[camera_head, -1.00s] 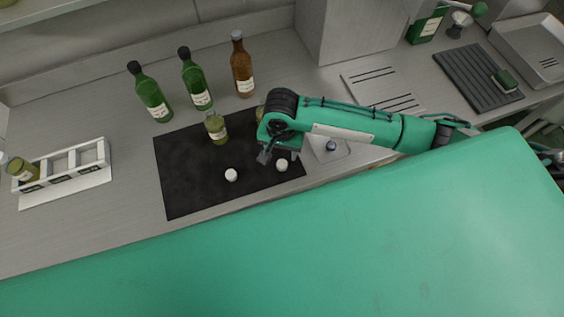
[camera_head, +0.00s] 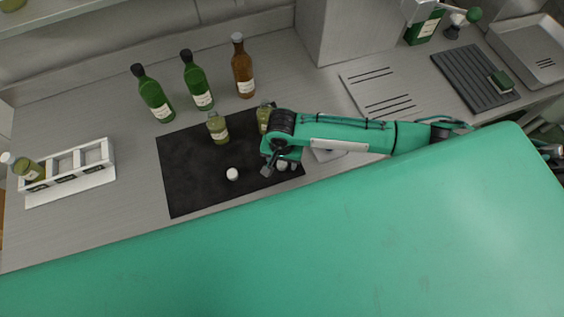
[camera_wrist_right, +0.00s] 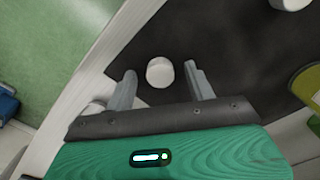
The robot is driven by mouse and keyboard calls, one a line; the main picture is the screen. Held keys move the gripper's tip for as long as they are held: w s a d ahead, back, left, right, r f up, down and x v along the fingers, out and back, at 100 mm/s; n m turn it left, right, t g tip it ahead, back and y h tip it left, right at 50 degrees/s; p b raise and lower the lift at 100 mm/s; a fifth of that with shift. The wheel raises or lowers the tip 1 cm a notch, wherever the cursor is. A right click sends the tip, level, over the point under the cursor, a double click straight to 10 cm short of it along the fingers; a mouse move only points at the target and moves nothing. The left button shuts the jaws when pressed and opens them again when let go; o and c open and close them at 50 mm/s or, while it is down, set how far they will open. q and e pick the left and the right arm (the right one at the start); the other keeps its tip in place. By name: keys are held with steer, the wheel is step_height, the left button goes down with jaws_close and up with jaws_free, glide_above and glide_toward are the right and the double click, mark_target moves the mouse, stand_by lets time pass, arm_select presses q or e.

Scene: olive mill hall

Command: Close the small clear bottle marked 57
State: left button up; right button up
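Two small bottles with olive-green contents stand on the black mat (camera_head: 190,190): one near its back middle (camera_head: 218,128), one (camera_head: 264,115) just behind my right gripper (camera_head: 275,168). I cannot read a 57 on either label. A white cap (camera_head: 282,166) lies on the mat, partly hidden by the right gripper. In the right wrist view this cap (camera_wrist_right: 159,73) is between the two open fingers, with gaps at both sides. A second white cap (camera_head: 232,174) lies further left; it shows at the top of the wrist view (camera_wrist_right: 290,3). My left gripper is out of view.
A white rack (camera_head: 70,178) at the left holds another small bottle (camera_head: 30,170). Two tall green bottles (camera_head: 158,102) (camera_head: 200,88) and a brown one (camera_head: 243,75) stand behind the mat. The counter between rack and mat is clear.

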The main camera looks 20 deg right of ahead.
mark_target(282, 163)
steer(key=c, duration=0.9)
steer(key=shift+r, duration=0.1)
steer(key=shift+c, duration=0.2)
steer(key=shift+r, duration=0.55)
step_height(282, 163, up, 19)
steer(key=b, duration=0.3)
steer(key=shift+f+b, duration=0.15)
steer(key=shift+b, duration=0.15)
